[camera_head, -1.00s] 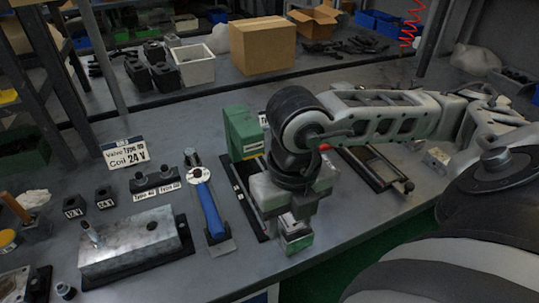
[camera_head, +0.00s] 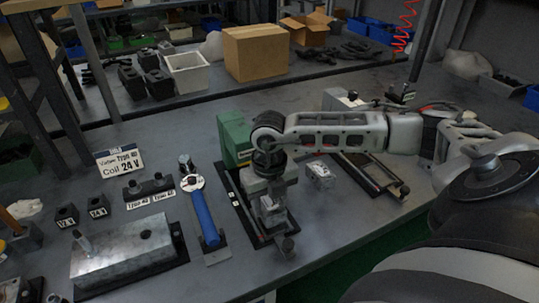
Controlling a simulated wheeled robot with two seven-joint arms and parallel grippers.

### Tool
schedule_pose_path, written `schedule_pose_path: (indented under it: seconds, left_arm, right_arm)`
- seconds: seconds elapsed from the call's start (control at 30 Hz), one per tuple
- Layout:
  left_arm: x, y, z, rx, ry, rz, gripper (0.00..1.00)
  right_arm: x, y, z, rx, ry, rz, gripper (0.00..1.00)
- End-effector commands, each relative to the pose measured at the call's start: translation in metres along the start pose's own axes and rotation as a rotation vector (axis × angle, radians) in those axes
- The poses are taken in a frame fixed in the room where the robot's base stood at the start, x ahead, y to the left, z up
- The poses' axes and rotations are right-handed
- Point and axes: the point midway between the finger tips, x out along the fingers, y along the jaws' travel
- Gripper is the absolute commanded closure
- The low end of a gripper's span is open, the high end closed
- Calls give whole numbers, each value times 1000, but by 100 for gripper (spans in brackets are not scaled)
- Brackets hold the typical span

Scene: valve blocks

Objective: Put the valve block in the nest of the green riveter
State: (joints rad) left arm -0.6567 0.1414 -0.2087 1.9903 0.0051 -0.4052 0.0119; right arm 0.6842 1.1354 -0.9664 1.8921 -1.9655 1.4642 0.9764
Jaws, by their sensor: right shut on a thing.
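The green riveter (camera_head: 235,137) stands on the table at the middle, with a dark base (camera_head: 237,200) running toward the front edge. My right gripper (camera_head: 268,197) points down over this base, in front of the green body. It is shut on a small metallic valve block (camera_head: 272,212), partly hidden by the fingers. The block is at or just above the nest area; I cannot tell whether it touches. Another silvery block (camera_head: 320,172) sits on the table to the right. My left gripper is not in view.
A blue-handled tool (camera_head: 204,215) and a large metal block (camera_head: 122,255) lie to the left. A label sign (camera_head: 122,162) stands behind them. A dark frame fixture (camera_head: 370,175) lies to the right. A cardboard box (camera_head: 258,52) stands at the back.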

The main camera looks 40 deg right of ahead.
Motion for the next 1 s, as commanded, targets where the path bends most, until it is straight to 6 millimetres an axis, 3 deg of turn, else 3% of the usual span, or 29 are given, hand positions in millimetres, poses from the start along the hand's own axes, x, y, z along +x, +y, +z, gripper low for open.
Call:
schedule_pose_path:
  seconds: [0.2, 0.83, 0.87, 0.9, 1.0]
  left_arm:
    - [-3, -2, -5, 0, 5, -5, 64]
    - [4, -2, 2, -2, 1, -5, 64]
    - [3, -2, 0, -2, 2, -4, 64]
    - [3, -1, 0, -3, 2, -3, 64]
    - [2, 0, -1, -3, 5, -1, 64]
  right_arm:
    - [21, 1, -2, -2, 2, 0, 90]
    - [38, 1, -3, -2, 7, 0, 90]
    - [37, 0, -4, -2, 9, -1, 46]
    - [38, 0, -5, -2, 11, -2, 35]
    - [39, -1, -5, 0, 13, -6, 33]
